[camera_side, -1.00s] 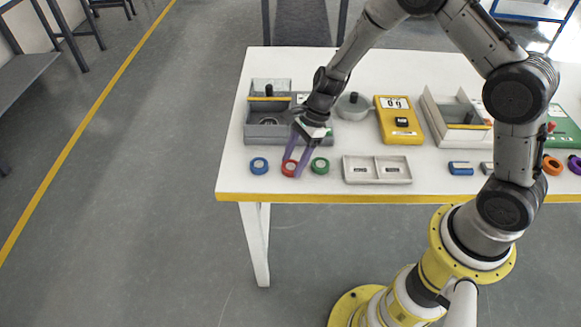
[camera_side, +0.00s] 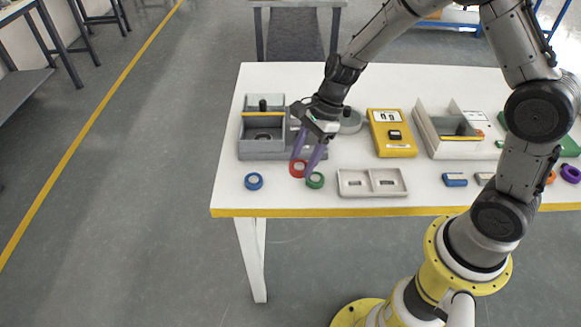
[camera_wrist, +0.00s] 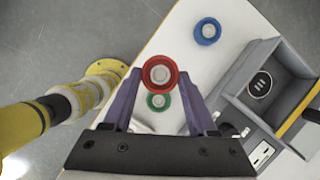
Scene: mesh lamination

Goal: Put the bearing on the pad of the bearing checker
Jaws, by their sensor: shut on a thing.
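The red ring-shaped bearing (camera_side: 298,169) has a pale centre and is raised above the white table. My gripper (camera_side: 303,164), with purple fingers, is shut on it. In the wrist view the red bearing (camera_wrist: 160,74) sits between the two fingertips of my gripper (camera_wrist: 160,78). A grey open-topped fixture (camera_side: 262,153), which looks like the bearing checker, stands behind and left of the gripper, with a yellow bar, a black knob and a round dark spot inside. In the wrist view this fixture (camera_wrist: 237,107) is on the right, with a round dark pad (camera_wrist: 261,84) inside.
A blue ring (camera_side: 254,181) and a green ring (camera_side: 315,180) lie on the table near the front edge. A two-pocket grey tray (camera_side: 372,194) lies to the right. Behind it are a yellow scale (camera_side: 392,149) and a beige box (camera_side: 430,145).

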